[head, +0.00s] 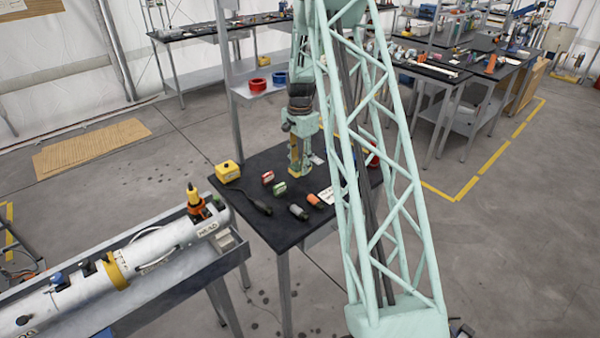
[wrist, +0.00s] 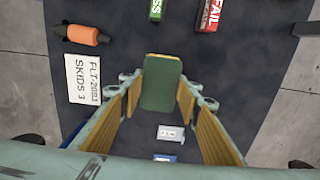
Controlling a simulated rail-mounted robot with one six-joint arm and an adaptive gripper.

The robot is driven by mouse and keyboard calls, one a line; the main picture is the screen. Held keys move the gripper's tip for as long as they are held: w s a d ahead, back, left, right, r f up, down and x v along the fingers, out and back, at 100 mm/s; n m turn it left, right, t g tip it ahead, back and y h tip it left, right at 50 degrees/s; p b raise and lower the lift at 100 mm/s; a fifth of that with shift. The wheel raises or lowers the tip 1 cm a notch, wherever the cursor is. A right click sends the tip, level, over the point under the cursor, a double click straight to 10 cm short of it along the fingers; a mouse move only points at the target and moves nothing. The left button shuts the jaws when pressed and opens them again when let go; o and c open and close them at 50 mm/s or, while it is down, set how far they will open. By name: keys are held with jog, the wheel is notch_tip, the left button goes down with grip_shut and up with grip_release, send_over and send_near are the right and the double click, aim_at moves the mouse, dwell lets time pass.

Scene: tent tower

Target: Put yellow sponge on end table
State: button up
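The yellow sponge (wrist: 161,82) shows in the wrist view with a dark green face and a thin yellow edge. It sits upright in the picture between the fingertips of my gripper (wrist: 162,88). The two fingers with yellow pads stand apart at about the sponge's width and look to touch its sides. In the head view my gripper (head: 298,168) points down, low over the dark end table (head: 262,222). The sponge is hard to make out there among the yellow pads. Whether it touches the tabletop cannot be told.
A white tube (head: 150,250) lies in a trough at left.

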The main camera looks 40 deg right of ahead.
aim_at(300, 171)
jog(key=shift+f, duration=0.15)
jog(key=shift+f, duration=1.75)
jog(key=shift+f, duration=0.2)
jog(key=o, duration=0.6)
jog(key=shift+r, duration=0.25)
notch_tip(300, 171, up, 11)
jog(key=shift+r, duration=0.5)
